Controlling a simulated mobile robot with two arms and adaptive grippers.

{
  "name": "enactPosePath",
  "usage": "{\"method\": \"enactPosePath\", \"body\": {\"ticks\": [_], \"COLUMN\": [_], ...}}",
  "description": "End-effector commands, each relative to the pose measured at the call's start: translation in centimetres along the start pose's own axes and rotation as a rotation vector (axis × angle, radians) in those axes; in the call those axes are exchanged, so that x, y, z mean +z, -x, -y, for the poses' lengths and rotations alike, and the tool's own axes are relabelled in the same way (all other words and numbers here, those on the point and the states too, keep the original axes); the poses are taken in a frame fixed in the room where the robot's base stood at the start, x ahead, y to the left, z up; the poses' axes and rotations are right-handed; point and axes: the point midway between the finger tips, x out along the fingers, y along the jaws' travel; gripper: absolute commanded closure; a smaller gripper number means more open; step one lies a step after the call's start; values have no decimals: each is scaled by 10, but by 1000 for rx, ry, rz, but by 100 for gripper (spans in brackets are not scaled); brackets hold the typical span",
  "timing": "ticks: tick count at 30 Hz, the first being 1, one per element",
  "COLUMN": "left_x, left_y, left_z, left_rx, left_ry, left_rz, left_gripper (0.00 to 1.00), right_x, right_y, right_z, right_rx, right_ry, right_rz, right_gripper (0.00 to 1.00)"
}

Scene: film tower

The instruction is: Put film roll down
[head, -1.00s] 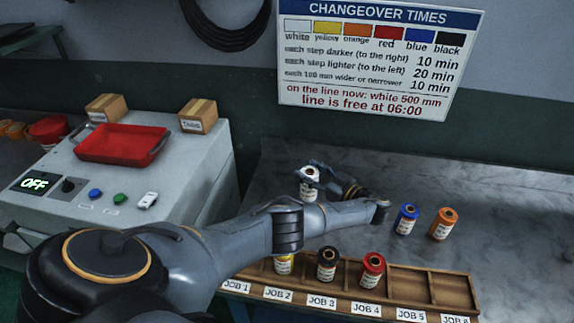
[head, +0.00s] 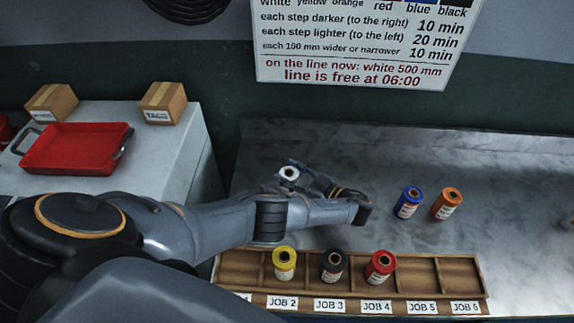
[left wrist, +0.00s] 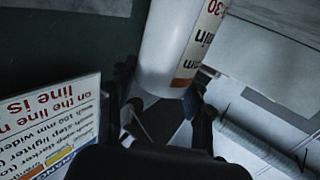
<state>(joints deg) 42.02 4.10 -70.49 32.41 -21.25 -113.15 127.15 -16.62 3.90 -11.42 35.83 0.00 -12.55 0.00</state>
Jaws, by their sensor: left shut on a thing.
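My left gripper (head: 291,180) is shut on a white film roll (head: 289,173) over the grey table. In the head view mostly the roll's top end shows; my gripper hides the rest. In the left wrist view the white roll (left wrist: 172,50) fills the upper middle between the fingers, its printed label partly seen. The wooden rack (head: 458,275) holds a yellow roll (head: 284,264) at JOB 2, a black roll (head: 333,265) at JOB 3 and a red roll (head: 379,267) at JOB 4. The leftmost, JOB 5 and JOB 6 compartments look empty. My right gripper is not in view.
A blue roll (head: 408,203) and an orange roll (head: 446,204) stand on the table (head: 500,170) behind the rack. A grey machine (head: 175,155) at left bears a red tray (head: 75,150) and two cardboard boxes. A changeover-times sign (head: 365,45) hangs on the wall.

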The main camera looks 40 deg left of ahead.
Motion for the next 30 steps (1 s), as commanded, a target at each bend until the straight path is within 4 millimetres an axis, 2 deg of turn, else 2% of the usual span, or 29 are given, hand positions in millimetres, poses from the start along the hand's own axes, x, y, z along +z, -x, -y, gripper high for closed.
{"method": "enactPosePath", "body": {"ticks": [1, 4, 5, 8, 13, 19, 24, 30], "left_x": [7, 8, 8, 8, 6, 6, 8, 5], "left_y": [2, 2, 2, 2, 2, 5, 29, 61], "left_z": [3, 3, 4, 3, 3, 2, 2, 2], "left_rx": [2, 1, 1, 1, 1, 1, 3, 1], "left_ry": [-12, -13, -14, -13, -11, -10, -9, -9], "left_rz": [15, 16, 17, 15, 13, 12, 14, 12], "left_gripper": [93, 93, 47, 27, 27, 27, 27, 27], "right_x": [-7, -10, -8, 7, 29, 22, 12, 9], "right_y": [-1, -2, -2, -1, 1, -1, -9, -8], "right_z": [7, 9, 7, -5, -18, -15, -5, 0], "right_rx": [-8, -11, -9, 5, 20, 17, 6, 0], "right_ry": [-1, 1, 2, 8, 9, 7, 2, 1], "right_rz": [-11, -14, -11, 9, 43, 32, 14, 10], "right_gripper": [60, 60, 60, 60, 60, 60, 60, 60]}}
